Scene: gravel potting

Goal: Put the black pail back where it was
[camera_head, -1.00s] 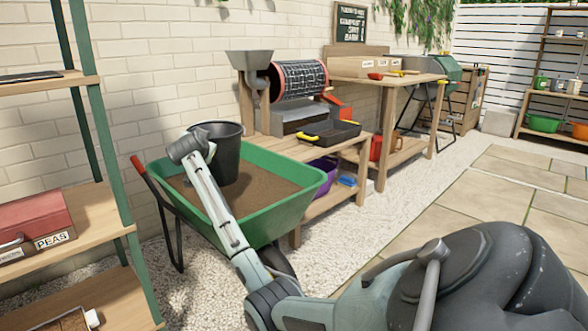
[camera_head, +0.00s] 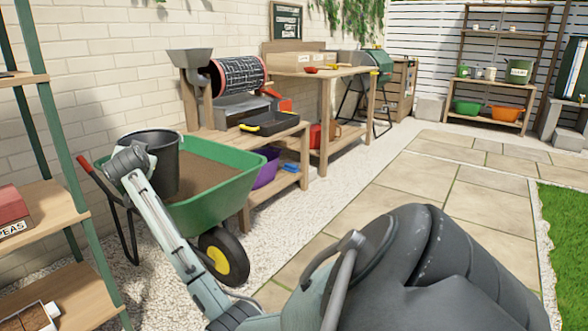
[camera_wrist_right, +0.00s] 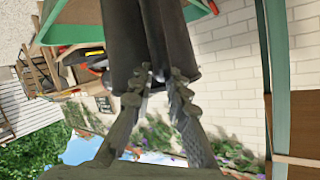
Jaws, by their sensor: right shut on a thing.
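The black pail (camera_head: 167,163) is upright at the left part of the green wheelbarrow (camera_head: 226,197), in front of the brown soil (camera_head: 208,176). I cannot tell whether it hangs clear of the wheelbarrow. My right arm reaches up to it, and its gripper (camera_head: 128,157) is at the pail's near left side. In the right wrist view, the two fingers of my right gripper (camera_wrist_right: 157,82) are shut on the wall of the pail (camera_wrist_right: 124,42). The pail's inside bottom is hidden. My left gripper is not in view.
A wooden bench (camera_head: 248,140) with a sieve drum (camera_head: 236,75) and a black tray (camera_head: 268,124) stands behind the wheelbarrow. A shelf (camera_head: 60,200) with a red box is at the left.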

